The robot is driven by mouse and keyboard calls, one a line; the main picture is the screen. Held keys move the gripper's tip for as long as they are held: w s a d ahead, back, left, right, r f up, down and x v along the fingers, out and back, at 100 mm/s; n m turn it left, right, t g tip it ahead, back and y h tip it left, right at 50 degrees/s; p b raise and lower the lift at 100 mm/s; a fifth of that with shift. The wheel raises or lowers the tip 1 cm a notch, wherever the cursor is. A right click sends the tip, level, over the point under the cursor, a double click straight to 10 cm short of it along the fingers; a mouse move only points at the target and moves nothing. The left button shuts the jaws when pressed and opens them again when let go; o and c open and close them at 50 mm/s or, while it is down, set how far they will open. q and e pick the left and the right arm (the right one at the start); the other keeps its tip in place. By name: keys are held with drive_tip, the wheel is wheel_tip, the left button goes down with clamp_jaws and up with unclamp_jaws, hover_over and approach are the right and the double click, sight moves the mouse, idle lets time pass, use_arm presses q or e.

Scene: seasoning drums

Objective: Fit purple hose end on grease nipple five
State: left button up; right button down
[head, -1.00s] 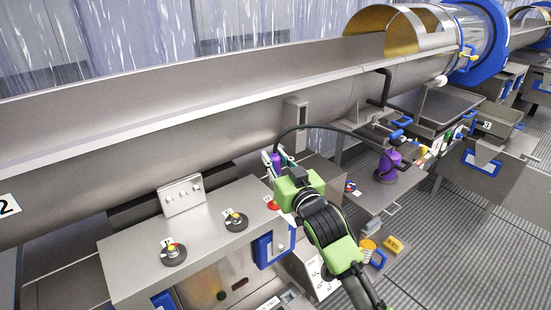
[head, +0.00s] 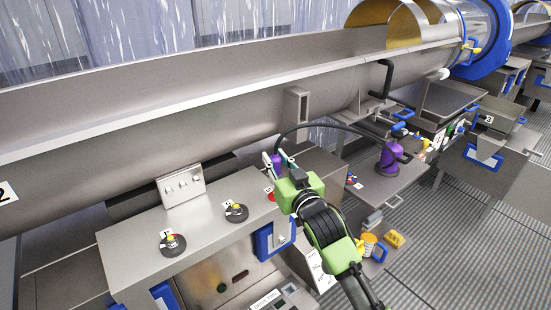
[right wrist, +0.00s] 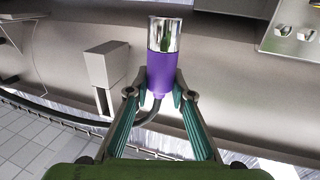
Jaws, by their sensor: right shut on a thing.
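My right gripper (right wrist: 162,98) is shut on the purple hose end (right wrist: 161,72), a purple sleeve with a shiny metal tip. In the right wrist view the tip points up, away from the gripper. In the head view the gripper (head: 279,163) holds it above the table's far right part, in front of the long steel trough. A steel plate with several small grease nipples (head: 181,187) stands at the table's back, left of the gripper and apart from it. It also shows at the upper right of the right wrist view (right wrist: 292,36). I cannot read which nipple is five. My left gripper is out of view.
The black hose (head: 335,126) arches right to a purple pump (head: 391,157) on a side shelf. Knobs with dark round bases (head: 173,244) stand on the steel table (head: 205,224). The steel trough (head: 240,110) runs behind.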

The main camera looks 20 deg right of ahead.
sight(278, 174)
drive_tip(key=shift+f+b, duration=1.05)
drive_tip(key=shift+f, duration=1.25)
drive_tip(key=shift+f, duration=0.15)
drive_tip(key=c, duration=1.7)
unclamp_jaws()
drive_tip(key=shift+s, duration=0.1)
